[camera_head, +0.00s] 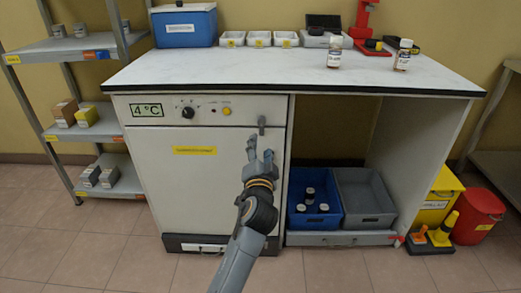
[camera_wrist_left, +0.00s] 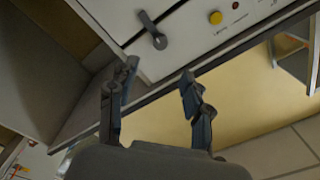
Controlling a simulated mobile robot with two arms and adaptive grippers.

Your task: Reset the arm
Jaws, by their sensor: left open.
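My left gripper (camera_head: 260,158) is open and empty in front of the white cabinet (camera_head: 215,200), just below its grey door handle (camera_head: 262,125). In the left wrist view my two fingers (camera_wrist_left: 158,90) are spread apart with nothing between them. The grey handle (camera_wrist_left: 151,30) lies beyond the fingertips there, with a visible gap in the picture. The cabinet door appears shut. My right gripper is in neither view.
A blue bin with dark bottles (camera_head: 311,218) and a grey bin (camera_head: 366,200) stand under the worktop (camera_head: 280,75). Two bottles (camera_head: 403,55) stand on top. A shelf rack (camera_head: 60,50) is at left. Yellow and red containers (camera_head: 476,215) are at right.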

